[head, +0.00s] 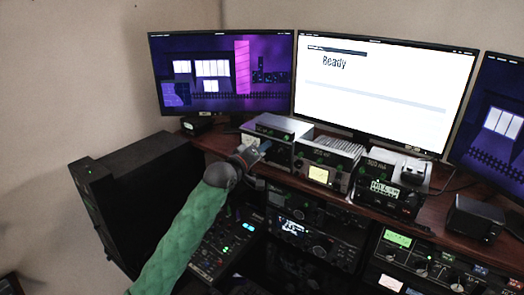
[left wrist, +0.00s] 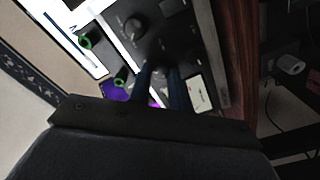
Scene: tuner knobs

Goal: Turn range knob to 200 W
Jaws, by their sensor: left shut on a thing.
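The left-most box (head: 280,124) on the shelf has a silver top, and my left gripper (head: 264,148) is against its front face and hides part of it. In the left wrist view, the two dark fingers (left wrist: 161,72) reach to a dark panel and are closed on a small knob that they mostly hide. On that panel are a grey round knob (left wrist: 134,28), a green-ringed knob (left wrist: 122,76) and a pale meter (left wrist: 200,93). Another green-ringed knob (left wrist: 86,42) is further left. I cannot read the labels or the held knob's setting. My right gripper is not in view.
A middle box with a lit meter (head: 318,174) and a right box (head: 392,190) stand along the wooden shelf. Monitors stand behind; the white one (head: 385,90) reads "Ready". Radio units (head: 312,235) fill the space below. A black tower (head: 140,195) is at left.

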